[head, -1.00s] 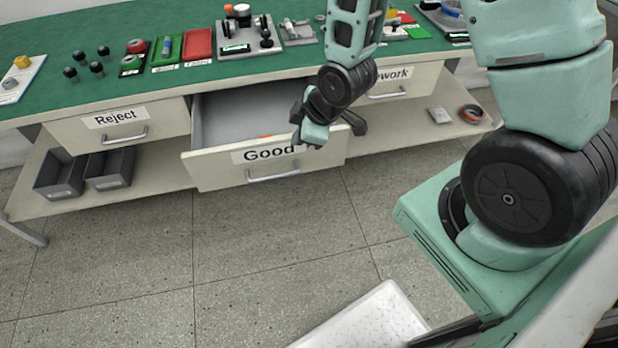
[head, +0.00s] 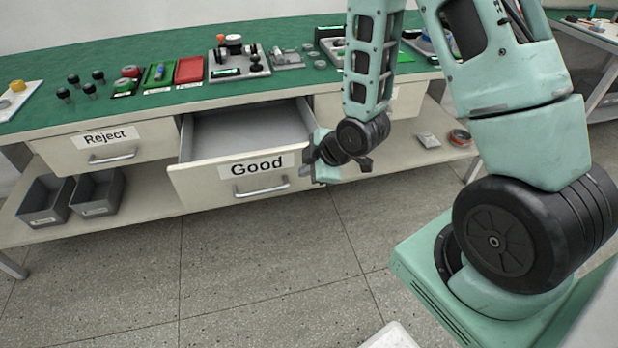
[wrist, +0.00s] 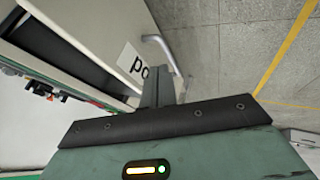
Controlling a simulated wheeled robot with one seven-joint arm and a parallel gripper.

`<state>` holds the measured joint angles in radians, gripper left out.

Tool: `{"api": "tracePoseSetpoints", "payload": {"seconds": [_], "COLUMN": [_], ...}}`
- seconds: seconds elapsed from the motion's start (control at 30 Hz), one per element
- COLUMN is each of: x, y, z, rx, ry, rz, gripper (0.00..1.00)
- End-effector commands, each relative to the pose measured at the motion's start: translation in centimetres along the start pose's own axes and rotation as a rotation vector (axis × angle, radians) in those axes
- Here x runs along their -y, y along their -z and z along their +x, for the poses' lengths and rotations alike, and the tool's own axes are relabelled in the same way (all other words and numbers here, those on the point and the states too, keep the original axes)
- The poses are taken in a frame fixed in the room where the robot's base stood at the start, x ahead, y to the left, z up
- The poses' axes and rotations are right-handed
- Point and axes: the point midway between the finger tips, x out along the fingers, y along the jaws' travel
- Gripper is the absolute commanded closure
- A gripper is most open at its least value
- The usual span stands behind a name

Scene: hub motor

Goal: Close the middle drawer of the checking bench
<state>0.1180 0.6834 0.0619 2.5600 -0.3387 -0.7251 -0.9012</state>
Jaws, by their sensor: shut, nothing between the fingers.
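The middle drawer (head: 215,183), labelled "Good", stands pulled out from the checking bench (head: 150,108). Its visible inside is grey and looks empty. Its bar handle (head: 262,190) is on the front below the label. My gripper (head: 318,168) is shut and empty at the right end of the drawer front, beside the label. In the wrist view the shut fingers (wrist: 158,88) lie over the drawer front (wrist: 90,25), covering part of the label, with the handle (wrist: 160,50) close by. Whether the fingers touch the front I cannot tell.
The "Reject" drawer (head: 75,150) on the left is shut. The right drawer (head: 405,103) is partly hidden by my arm. Grey bins (head: 45,200) stand on the lower shelf. Small parts and trays, including a red tray (head: 189,70), are on the green top.

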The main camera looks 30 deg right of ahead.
Motion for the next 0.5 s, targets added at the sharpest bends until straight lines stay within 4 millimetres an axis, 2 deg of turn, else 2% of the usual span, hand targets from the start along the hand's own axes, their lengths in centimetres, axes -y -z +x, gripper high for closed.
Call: {"api": "tracePoseSetpoints", "payload": {"seconds": [0.03, 0.27, 0.47, 0.5], "x": [0.2, 0.1, 0.1, -0.5], "y": [-0.3, -0.1, 0.0, 0.0], "z": [1.0, 3.7, 7.6, 7.9], "rx": [-0.001, 0.0, 0.0, 0.001], "ry": [-0.002, 0.002, 0.002, -0.002], "rz": [-0.001, 0.0, 0.001, 0.002], "gripper": [1.0, 1.0, 1.0, 1.0]}}
